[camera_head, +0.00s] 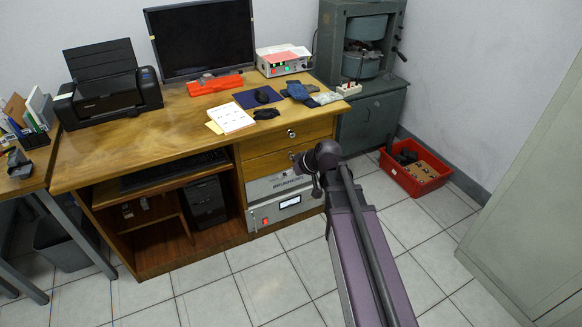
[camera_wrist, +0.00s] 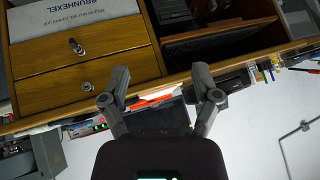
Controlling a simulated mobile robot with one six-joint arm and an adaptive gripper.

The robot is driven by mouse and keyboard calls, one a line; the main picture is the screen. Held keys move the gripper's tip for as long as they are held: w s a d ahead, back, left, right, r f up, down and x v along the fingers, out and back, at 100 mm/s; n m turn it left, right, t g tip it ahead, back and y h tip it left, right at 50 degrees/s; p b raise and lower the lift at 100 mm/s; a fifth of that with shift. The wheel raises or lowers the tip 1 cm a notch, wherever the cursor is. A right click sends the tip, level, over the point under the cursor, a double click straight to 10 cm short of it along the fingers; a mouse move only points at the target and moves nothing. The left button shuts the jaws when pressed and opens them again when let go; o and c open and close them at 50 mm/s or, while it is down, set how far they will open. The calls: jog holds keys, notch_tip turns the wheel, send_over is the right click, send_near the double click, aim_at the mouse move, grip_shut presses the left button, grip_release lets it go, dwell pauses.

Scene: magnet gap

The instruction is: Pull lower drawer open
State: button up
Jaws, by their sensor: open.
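The wooden desk has two drawers with round metal knobs, one above the other, and both look shut. The lower drawer (camera_head: 262,165) is partly hidden behind the end of my arm in the head view. The wrist view is upside down, so the lower drawer (camera_wrist: 40,57) shows above the upper drawer (camera_wrist: 50,95) there. The lower knob (camera_wrist: 76,46) and upper knob (camera_wrist: 87,86) are both visible. My gripper (camera_wrist: 161,97) is open and empty, with its fingers spread, apart from the knobs. The knobs lie to the left of the fingers in the wrist view.
Below the drawers sit a grey labelled unit (camera_head: 277,184) and a white metered unit (camera_head: 288,207). The desktop (camera_head: 165,130) holds a printer (camera_head: 110,88), monitor and papers. A red crate (camera_head: 415,170) stands on the floor at right. Tiled floor before the desk is clear.

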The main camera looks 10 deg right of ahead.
jog(key=w+d+f+t+b, duration=0.3)
jog(key=w+f+b, duration=0.4)
jog(key=b, duration=0.4)
jog(key=w+d+f+t+b, duration=0.3)
jog(key=w+f+t+b, duration=0.2)
jog(key=b, duration=0.6)
jog(key=w+d+f+m+t+b, duration=0.1)
jog(key=w+d+f+t+b, duration=0.1)
jog(key=w+f+b, duration=0.7)
jog(key=w+t+b, duration=0.1)
jog(key=b, duration=0.2)
jog(key=shift+w+d+t, duration=0.4)
jog(key=shift+w, duration=0.1)
jog(key=shift+x, duration=4.9)
jog(key=shift+f, duration=0.15)
